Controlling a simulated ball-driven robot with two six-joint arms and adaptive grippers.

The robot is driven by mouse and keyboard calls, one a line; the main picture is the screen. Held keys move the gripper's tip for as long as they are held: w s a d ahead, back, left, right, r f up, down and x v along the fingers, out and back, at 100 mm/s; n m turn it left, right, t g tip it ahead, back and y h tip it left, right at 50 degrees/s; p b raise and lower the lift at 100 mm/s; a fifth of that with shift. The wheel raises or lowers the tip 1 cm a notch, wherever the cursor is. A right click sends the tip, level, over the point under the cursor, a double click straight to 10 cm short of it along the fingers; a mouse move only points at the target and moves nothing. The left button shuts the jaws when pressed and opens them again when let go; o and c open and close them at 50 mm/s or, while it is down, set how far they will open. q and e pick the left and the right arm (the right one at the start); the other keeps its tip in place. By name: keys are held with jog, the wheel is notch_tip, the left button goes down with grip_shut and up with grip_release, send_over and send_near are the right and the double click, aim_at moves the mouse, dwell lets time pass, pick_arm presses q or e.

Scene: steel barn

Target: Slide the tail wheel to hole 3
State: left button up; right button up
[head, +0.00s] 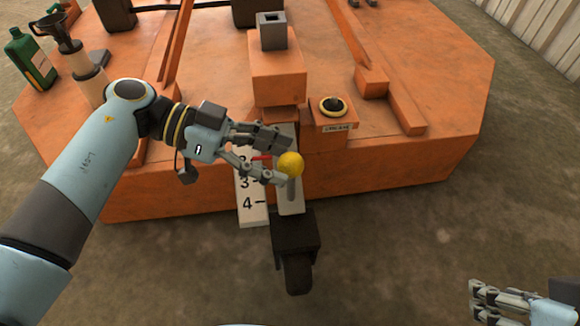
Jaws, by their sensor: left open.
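The tail wheel (298,270) is a dark wheel under a black block, below the near edge of the orange machine. A grey slotted plate (291,203) rises above it and carries a yellow ball knob (291,164). Beside the plate is a white number scale (252,212) showing 3 and 4; its upper part is partly hidden by my gripper. A red pointer (262,158) lies near the upper marks. My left gripper (284,160) is open at the knob, its fingers on the knob's left side; contact is unclear. My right gripper (474,300) is at the lower right, away from the wheel.
The orange deck (400,165) fills the middle. A box with a black-and-yellow button (334,106) stands right of the plate. An orange post (277,80) stands behind it. A green bottle (31,58) and a dark funnel (58,32) are at the upper left.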

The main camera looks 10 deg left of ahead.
pick_arm(q)
jog(key=shift+b+x, duration=0.3)
jog(key=shift+x, duration=0.65)
jog(key=shift+d+f, duration=0.15)
jog(key=shift+d, duration=0.25)
pick_arm(e)
jog(key=shift+w+f+t, duration=0.2)
jog(key=shift+f+t, duration=0.2)
jog(key=shift+f, duration=0.2)
jog(key=shift+w+f+t, duration=0.15)
jog(key=shift+f+t, duration=0.25)
jog(key=shift+f, duration=0.15)
pick_arm(q)
grip_shut()
